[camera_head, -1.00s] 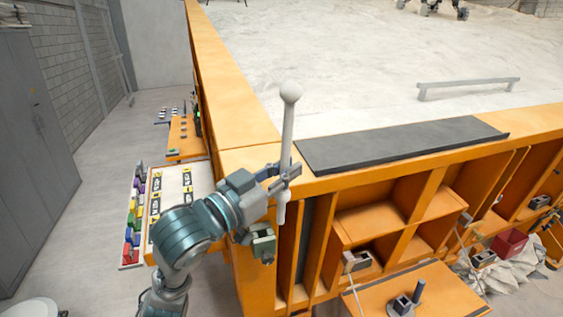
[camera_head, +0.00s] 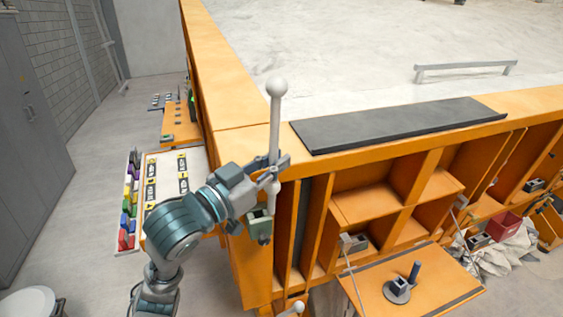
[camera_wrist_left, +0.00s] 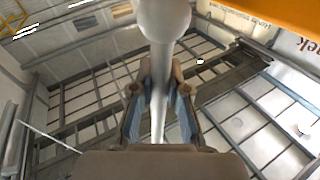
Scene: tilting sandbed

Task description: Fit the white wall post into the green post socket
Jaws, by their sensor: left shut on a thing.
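The white wall post (camera_head: 275,125) stands nearly upright with a round ball on top, in the head view. My left gripper (camera_head: 272,165) is shut around its lower part. The post's short lower end shows below the fingers. In the wrist view the post (camera_wrist_left: 158,80) runs between the fingers (camera_wrist_left: 160,105), its ball at the top edge. The grey-green post socket (camera_head: 259,224) is on the orange sandbed's corner, below and slightly left of the post's lower end. They look apart; their depth offset is unclear. The socket's opening is hard to see. My right gripper is not in view.
The orange sandbed frame (camera_head: 235,140) is close beside the gripper, with a dark flat panel (camera_head: 400,125) on its rim. Open shelves and an orange side table (camera_head: 440,285) are to the right. A small white ball (camera_head: 298,308) shows at the bottom edge.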

